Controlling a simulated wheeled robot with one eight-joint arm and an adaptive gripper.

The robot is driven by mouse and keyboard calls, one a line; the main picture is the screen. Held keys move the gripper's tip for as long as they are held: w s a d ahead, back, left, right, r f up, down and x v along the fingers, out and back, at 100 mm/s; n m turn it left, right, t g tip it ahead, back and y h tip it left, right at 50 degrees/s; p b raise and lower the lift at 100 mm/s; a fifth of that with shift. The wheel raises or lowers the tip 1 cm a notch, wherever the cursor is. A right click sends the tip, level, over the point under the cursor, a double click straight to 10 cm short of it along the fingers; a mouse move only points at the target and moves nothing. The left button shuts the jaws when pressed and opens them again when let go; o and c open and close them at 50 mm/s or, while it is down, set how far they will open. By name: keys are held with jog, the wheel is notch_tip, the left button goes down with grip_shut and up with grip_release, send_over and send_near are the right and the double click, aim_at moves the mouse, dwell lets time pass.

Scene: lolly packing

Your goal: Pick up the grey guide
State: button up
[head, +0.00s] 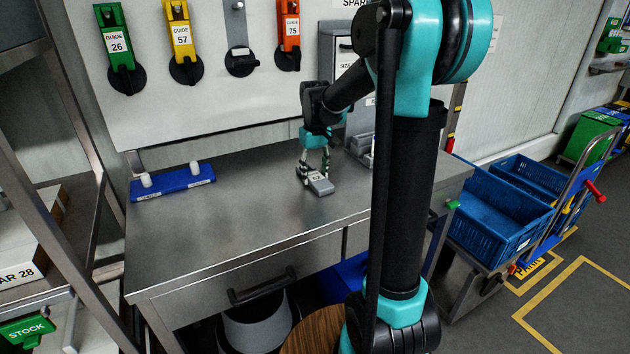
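The grey guide (320,186) lies on the steel worktop, towards its back right, and is a small grey block with a white number label. My gripper (314,172) points down at the guide's far end, its two fingers spread apart on either side of it. I cannot tell whether the fingers touch the guide or grip it. Part of the guide's far end is hidden by the fingers.
Green (120,50), yellow (182,42) and orange (289,35) guides hang on the back panel, with an empty grey holder (240,60) between. A blue rack (173,184) with white pegs stands on the worktop (235,225), whose middle is clear. Blue crates (497,208) stand right.

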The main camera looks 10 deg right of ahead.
aim_at(315, 177)
jog(key=c, duration=0.8)
jog(key=shift+c, duration=0.2)
jog(key=shift+r, duration=0.2)
notch_tip(315, 177, up, 20)
jog(key=shift+f, duration=0.15)
